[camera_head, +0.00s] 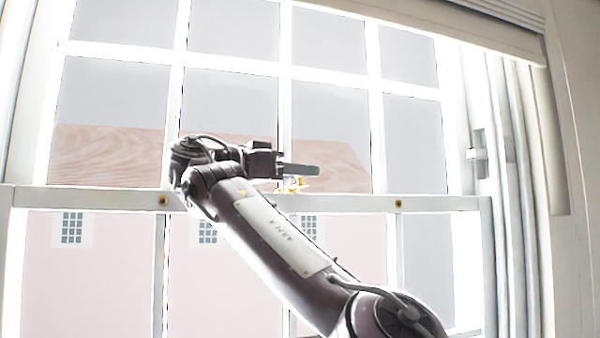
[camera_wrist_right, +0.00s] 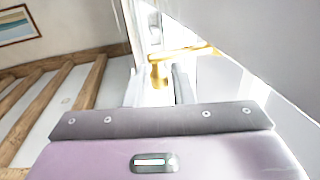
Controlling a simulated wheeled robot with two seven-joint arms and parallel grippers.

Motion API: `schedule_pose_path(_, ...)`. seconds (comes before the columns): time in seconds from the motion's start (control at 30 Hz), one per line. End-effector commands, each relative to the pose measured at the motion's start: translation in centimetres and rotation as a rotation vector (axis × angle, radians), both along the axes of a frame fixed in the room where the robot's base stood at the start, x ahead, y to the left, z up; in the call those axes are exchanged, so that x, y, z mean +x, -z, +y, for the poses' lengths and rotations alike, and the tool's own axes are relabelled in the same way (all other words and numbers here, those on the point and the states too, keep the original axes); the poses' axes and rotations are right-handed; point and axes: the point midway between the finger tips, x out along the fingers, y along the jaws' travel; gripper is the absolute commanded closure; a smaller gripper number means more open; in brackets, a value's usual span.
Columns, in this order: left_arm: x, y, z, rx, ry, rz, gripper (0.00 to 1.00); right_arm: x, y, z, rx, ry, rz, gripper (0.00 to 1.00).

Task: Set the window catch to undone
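The brass window catch (camera_head: 293,184) sits on the middle rail of the sash window, partly hidden behind my right gripper in the head view. The right wrist view shows its brass post and lever (camera_wrist_right: 160,72), with the lever arm pointing right. My right gripper (camera_head: 308,170) is at the catch, its fingers pointing right along the rail. In the right wrist view the gripper's fingers (camera_wrist_right: 158,92) are apart, with the brass post showing between them. I cannot tell whether they touch it. My left gripper is not in view.
The window's horizontal rail (camera_head: 100,198) carries small brass fittings (camera_head: 163,200) on either side of the catch. A blind (camera_head: 440,22) hangs across the top. A white fitting (camera_head: 477,154) is on the right frame. In the right wrist view a framed picture (camera_wrist_right: 16,24) hangs at upper left.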

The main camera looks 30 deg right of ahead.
Motion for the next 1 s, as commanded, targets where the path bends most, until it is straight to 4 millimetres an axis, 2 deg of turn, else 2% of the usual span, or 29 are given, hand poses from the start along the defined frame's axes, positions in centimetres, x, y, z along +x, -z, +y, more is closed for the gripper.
schedule_pose_path(0.1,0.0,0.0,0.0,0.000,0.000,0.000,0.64,0.0,0.0,0.0,0.000,0.000,0.000,0.66)
schedule_pose_path(0.43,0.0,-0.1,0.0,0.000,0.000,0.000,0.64,0.0,0.0,0.5,0.001,0.001,0.001,0.66)
schedule_pose_path(0.6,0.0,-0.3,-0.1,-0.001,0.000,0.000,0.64,0.2,0.0,3.1,-0.001,-0.002,0.001,0.66)
schedule_pose_path(0.8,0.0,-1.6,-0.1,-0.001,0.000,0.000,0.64,0.4,-0.3,6.3,-0.001,-0.001,0.002,0.66)
schedule_pose_path(1.0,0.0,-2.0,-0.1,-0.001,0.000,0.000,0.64,0.5,-0.1,7.8,0.000,0.000,0.001,0.66)
